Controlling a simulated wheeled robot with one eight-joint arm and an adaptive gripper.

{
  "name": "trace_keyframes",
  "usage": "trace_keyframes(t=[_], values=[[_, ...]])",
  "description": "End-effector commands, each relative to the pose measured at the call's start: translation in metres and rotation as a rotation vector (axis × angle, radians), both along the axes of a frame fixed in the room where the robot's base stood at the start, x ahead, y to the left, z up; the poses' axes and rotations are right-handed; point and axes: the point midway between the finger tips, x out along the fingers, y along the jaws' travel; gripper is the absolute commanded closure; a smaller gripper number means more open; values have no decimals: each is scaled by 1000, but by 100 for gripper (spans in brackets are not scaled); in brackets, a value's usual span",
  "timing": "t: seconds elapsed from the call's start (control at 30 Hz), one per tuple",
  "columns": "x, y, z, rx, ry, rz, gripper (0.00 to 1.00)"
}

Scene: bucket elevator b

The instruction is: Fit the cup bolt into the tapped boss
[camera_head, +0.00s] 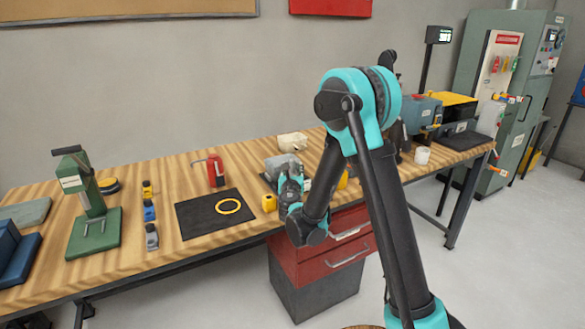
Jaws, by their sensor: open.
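My gripper (289,184) is at the end of my arm, over the front middle of the workbench (120,260). It is open, but my wrist covers most of it and the fingertips are hard to make out. A grey block-like part (281,164) stands just behind it; I cannot tell whether they touch. I cannot pick out the cup bolt or the tapped boss. They are too small to tell or hidden behind my arm.
A green press (90,205) stands at the left. A black mat (205,222) holds a yellow ring (229,206), with a red tool (215,170) behind it. A white cup (422,155) stands at the right. Red drawers (345,245) sit below the bench.

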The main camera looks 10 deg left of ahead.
Motion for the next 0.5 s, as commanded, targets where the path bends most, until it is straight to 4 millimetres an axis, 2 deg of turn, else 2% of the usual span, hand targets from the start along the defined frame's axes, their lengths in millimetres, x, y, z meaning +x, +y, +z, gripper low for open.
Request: trace_keyframes(t=[0.1,0.3,0.5], values=[[-21,0,0,0,0,2,58],[-50,-3,0,0,0,1,58],[-61,-4,0,0,0,1,58]])
